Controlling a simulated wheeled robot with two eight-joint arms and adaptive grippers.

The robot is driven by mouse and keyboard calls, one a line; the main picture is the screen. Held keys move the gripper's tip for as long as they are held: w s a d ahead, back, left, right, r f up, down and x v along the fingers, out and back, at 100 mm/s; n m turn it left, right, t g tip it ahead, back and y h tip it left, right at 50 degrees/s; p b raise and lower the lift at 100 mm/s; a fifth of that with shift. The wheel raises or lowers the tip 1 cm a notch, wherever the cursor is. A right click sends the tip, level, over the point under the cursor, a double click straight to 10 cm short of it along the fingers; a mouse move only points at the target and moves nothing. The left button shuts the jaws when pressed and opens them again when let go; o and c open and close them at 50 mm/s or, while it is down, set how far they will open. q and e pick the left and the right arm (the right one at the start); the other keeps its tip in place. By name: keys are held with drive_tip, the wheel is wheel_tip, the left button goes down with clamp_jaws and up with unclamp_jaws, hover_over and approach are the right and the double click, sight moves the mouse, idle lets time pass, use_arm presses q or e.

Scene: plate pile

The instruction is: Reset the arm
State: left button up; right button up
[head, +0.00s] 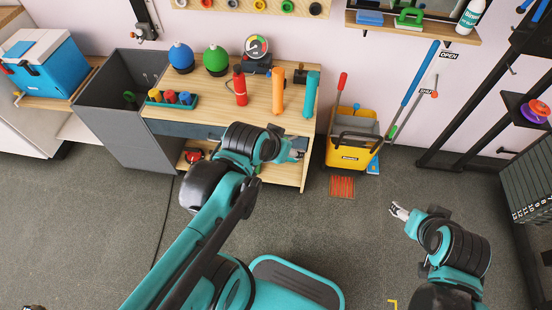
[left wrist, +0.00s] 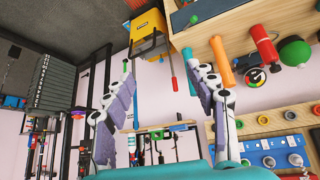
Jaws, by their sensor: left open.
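My left gripper (head: 297,154) reaches over the front right part of the wooden workbench (head: 220,95) in the head view. It looks small there, and part of it is hidden by my own wrist. In the left wrist view its two fingers (left wrist: 163,72) stand wide apart with nothing between them. My right gripper (head: 400,212) hangs over the bare grey floor at the right in the head view. It holds nothing that I can see, and its fingers are too small to tell whether they are apart.
The bench carries a red extinguisher-like bottle (head: 240,88), orange (head: 278,92) and blue (head: 311,94) cylinders and blue and green round objects. A yellow mop bucket (head: 350,155) stands right of it. A black rack (head: 470,110) stands far right.

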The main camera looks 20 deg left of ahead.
use_arm(q)
drive_tip(key=shift+y, duration=0.3)
drive_tip(key=s, duration=0.2)
drive_tip(key=s+f, duration=0.1)
drive_tip(key=s, duration=0.1)
drive_tip(key=shift+a, duration=0.4)
idle(0.6)
